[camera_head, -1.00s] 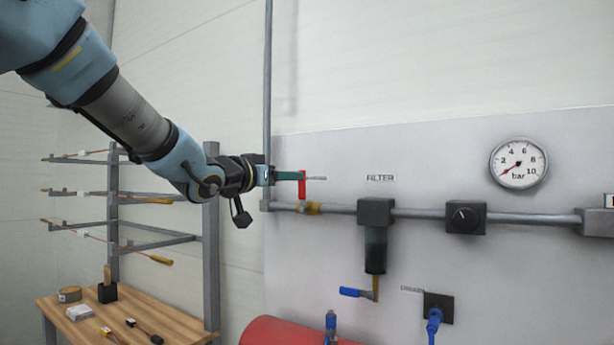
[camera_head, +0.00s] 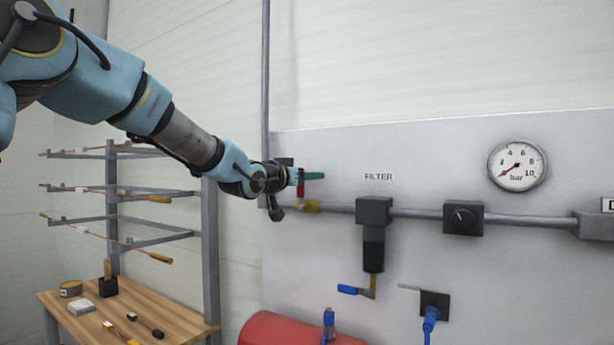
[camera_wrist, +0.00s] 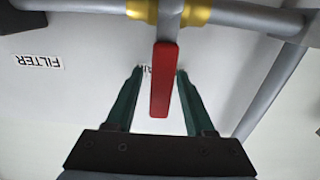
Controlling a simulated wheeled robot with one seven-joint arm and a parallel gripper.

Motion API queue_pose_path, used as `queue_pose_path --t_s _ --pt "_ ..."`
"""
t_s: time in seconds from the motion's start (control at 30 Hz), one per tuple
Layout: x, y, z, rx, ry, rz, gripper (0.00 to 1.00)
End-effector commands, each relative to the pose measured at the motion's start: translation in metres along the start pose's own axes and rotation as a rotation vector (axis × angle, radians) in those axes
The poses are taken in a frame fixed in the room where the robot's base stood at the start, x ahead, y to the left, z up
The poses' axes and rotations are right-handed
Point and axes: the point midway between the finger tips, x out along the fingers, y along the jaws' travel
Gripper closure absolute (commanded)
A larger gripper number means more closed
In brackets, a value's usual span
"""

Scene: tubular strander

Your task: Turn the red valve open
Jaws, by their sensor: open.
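The red valve's handle (camera_wrist: 162,85) stands between the two green fingers of my gripper (camera_wrist: 160,75) in the wrist view, with a gap on each side. The gripper is open and holds nothing. The handle joins a brass valve body (camera_wrist: 196,12) on the grey pipe. In the head view the red handle (camera_head: 301,188) points up from the brass fitting (camera_head: 306,206), across the pipe's line. My gripper (camera_head: 314,176) is at the handle's upper part, and its fingers partly hide it.
A filter (camera_head: 374,235), a regulator (camera_head: 462,217) and a pressure gauge (camera_head: 517,166) reading near zero sit along the wall panel to the right. A blue-handled valve (camera_head: 350,290) hangs lower. A wooden bench (camera_head: 160,318) with a rack stands at the left.

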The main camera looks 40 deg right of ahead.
Motion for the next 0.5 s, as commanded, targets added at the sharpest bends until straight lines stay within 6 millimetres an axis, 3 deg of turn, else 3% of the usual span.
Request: queue_pose_path --t_s 0.07,0.5 --pt "-0.0002 0.0 0.0 0.0 0.0 0.0 0.52" --pt "-0.0003 0.0001 -0.0002 0.0 0.0 0.0 1.0"
